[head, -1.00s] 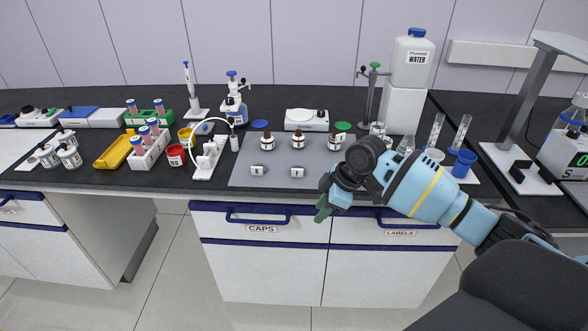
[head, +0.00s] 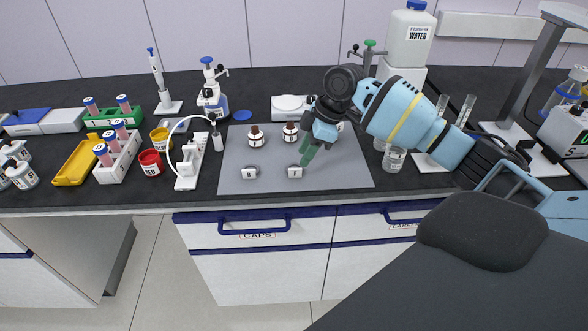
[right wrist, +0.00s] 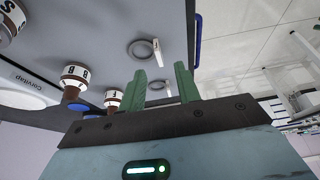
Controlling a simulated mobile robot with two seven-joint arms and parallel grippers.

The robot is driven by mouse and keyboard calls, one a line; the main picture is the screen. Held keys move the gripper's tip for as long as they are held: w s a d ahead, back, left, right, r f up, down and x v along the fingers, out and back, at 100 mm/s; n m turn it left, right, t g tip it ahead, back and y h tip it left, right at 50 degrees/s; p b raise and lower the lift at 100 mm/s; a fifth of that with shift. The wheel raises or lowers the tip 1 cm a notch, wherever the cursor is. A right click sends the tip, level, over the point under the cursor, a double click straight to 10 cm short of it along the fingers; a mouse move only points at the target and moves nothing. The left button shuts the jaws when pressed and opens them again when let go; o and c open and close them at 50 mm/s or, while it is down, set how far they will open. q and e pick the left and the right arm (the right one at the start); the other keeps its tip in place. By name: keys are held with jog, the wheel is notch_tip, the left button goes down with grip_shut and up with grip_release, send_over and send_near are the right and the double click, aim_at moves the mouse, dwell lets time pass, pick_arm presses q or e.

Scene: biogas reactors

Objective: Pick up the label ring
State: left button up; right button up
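Two label rings, each a grey ring with a small white tag, lie on the grey mat (head: 345,180): a left one (head: 250,173) and a right one (head: 295,171). My right gripper (head: 307,155) is over the mat with its green fingers pointing down, close above and beside the right ring. In the right wrist view my gripper (right wrist: 160,86) is open, and the right ring (right wrist: 156,86) shows in the gap between its fingers, seemingly beyond the tips. The other ring (right wrist: 142,49) is farther off. The tag letters are too small to read surely. My left gripper is not in view.
Brown bottles with white labels (head: 256,137) (head: 290,133) stand behind the rings; one is partly hidden by my arm. A white stand with a tube (head: 188,165) is left of the mat. Glassware (head: 394,158) stands to the right. The mat's front strip is clear.

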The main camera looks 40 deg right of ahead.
aim_at(295, 169)
jog(key=shift+x, duration=2.65)
jog(key=shift+w, duration=0.1)
grip_shut()
